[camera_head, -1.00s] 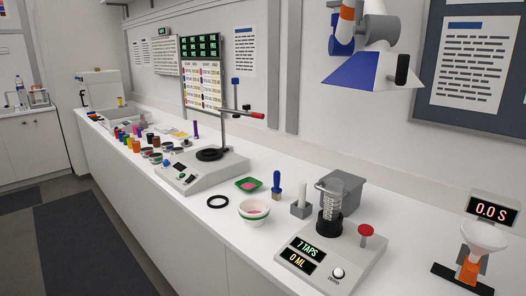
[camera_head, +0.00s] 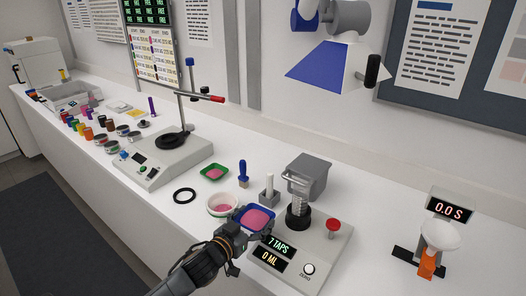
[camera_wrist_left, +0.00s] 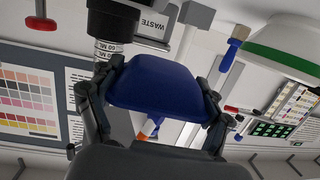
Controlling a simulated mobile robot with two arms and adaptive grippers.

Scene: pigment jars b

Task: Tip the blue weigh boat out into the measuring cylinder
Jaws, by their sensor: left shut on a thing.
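The blue weigh boat (camera_head: 256,216) holds pink powder and looks roughly level in the head view. My left gripper (camera_head: 250,232) is shut on its near side. In the left wrist view the boat's blue underside (camera_wrist_left: 160,82) sits between the two fingers. The clear measuring cylinder (camera_head: 299,199) stands upright in a black holder on the tapping device, to the right of the boat and apart from it in the head view. The cylinder (camera_wrist_left: 108,48) shows partly behind the boat in the wrist view. The device display (camera_head: 277,250) reads 7 TAPS and 0 ML. My right gripper is out of view.
A grey waste bin (camera_head: 309,178) stands behind the cylinder and a red knob (camera_head: 333,225) to its right. A white bowl (camera_head: 221,206) with pink content is close left of the boat. A white post (camera_head: 268,188) and blue-handled brush (camera_head: 243,172) stand behind.

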